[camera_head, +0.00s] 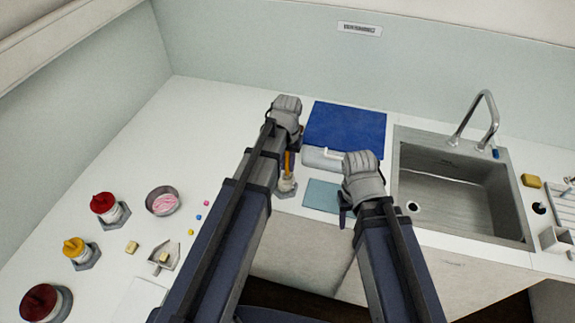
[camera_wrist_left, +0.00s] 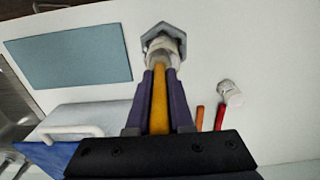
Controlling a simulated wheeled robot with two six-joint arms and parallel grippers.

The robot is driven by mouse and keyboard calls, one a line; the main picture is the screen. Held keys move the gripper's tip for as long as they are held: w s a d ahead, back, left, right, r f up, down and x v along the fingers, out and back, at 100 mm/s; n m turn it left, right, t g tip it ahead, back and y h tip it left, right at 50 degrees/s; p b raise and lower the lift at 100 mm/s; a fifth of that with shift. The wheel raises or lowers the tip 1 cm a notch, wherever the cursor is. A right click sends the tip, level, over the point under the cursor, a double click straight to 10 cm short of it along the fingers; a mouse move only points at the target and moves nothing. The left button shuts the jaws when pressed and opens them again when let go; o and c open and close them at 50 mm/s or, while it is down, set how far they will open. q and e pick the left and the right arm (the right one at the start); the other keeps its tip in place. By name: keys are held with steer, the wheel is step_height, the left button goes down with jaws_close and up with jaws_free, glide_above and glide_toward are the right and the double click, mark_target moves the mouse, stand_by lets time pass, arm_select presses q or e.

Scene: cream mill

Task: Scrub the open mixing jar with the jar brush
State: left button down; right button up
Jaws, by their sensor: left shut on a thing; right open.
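The open mixing jar (camera_head: 287,188) is small and pale and stands upright in a grey hexagonal holder; it also shows in the left wrist view (camera_wrist_left: 165,50). My left gripper (camera_head: 288,150) is shut on the yellow-orange handle of the jar brush (camera_wrist_left: 159,105), directly above the jar. The brush points down at the jar's mouth. Its bristle end is hidden, so I cannot tell how deep it sits inside. My right gripper (camera_head: 346,210) is open and empty, over the teal mat (camera_head: 319,196), right of the jar.
A white cylinder with a handle (camera_head: 318,158) lies before a blue mat (camera_head: 345,125). A sink (camera_head: 455,190) with a tap is at right. Lidded jars (camera_head: 108,207) and a bowl of pink cream (camera_head: 162,200) stand left. A small white thing with red and orange sticks (camera_wrist_left: 230,93) is near the jar.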

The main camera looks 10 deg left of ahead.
arm_select(q)
steer(key=shift+w+r, duration=0.2)
steer(key=shift+r, duration=0.05)
steer(key=shift+a+f, duration=0.1)
steer(key=shift+f, duration=0.05)
steer(key=shift+s+a+f+b, duration=0.25)
steer(key=shift+s+f+b, duration=0.3)
steer(key=shift+f+b, duration=0.25)
steer(key=shift+r, duration=0.1)
steer(key=shift+d+r+p, duration=0.2)
steer(key=shift+r+p, duration=0.25)
steer(key=shift+d+r+p, duration=0.4)
steer(key=shift+f, duration=0.1)
